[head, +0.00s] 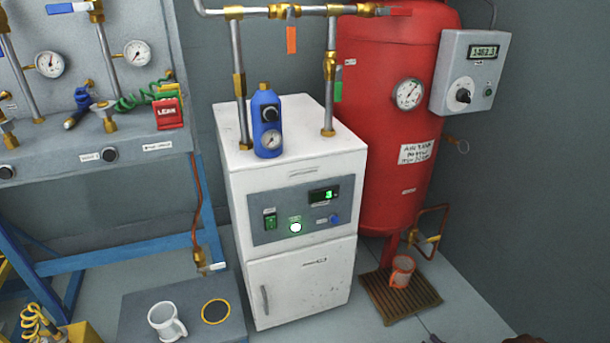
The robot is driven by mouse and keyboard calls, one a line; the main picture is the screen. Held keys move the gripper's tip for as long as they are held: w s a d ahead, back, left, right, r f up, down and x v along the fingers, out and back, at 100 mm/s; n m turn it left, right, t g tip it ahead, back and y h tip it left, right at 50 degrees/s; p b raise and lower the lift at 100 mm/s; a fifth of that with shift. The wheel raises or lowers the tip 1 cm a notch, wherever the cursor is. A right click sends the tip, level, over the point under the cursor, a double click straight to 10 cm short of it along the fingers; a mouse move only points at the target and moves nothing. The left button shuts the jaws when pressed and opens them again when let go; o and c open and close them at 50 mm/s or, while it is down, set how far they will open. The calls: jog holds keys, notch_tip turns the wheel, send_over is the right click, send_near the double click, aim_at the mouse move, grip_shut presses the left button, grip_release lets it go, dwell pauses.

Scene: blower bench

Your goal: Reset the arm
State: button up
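My arm and gripper do not show clearly anywhere in the head view. Small dark and brownish shapes are cut off at the bottom right edge, and I cannot tell what they are. The white cabinet (300,275) stands in the middle with a lit green display reading about 3, a green switch and a lit round button. A blue filter unit (267,122) with a small gauge is on its top.
A red tank (385,120) with a gauge and a grey meter box (470,75) stand at right. An orange mug (402,272) is on a brown slatted mat (415,300). A white mug (165,320) is on a grey platform (135,305). A panel bench (110,170) fills the left.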

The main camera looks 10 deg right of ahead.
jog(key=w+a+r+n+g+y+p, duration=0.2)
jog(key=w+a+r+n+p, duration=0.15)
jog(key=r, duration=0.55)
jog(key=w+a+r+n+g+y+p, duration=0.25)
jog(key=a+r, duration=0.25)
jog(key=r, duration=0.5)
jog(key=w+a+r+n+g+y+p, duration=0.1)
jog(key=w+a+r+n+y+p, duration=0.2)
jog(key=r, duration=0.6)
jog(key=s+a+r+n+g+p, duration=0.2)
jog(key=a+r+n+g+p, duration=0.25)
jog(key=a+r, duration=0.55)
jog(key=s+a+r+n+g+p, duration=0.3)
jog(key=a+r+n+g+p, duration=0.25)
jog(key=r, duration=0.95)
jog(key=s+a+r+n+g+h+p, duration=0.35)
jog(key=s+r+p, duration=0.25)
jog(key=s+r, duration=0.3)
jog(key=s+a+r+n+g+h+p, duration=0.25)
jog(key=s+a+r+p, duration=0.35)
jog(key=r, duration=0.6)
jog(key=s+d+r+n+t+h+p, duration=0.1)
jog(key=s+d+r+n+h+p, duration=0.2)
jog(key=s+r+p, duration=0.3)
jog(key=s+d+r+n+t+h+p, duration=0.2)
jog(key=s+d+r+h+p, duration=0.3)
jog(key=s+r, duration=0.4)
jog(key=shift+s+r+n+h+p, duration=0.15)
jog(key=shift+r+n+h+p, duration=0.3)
jog(key=shift+p, duration=0.45)
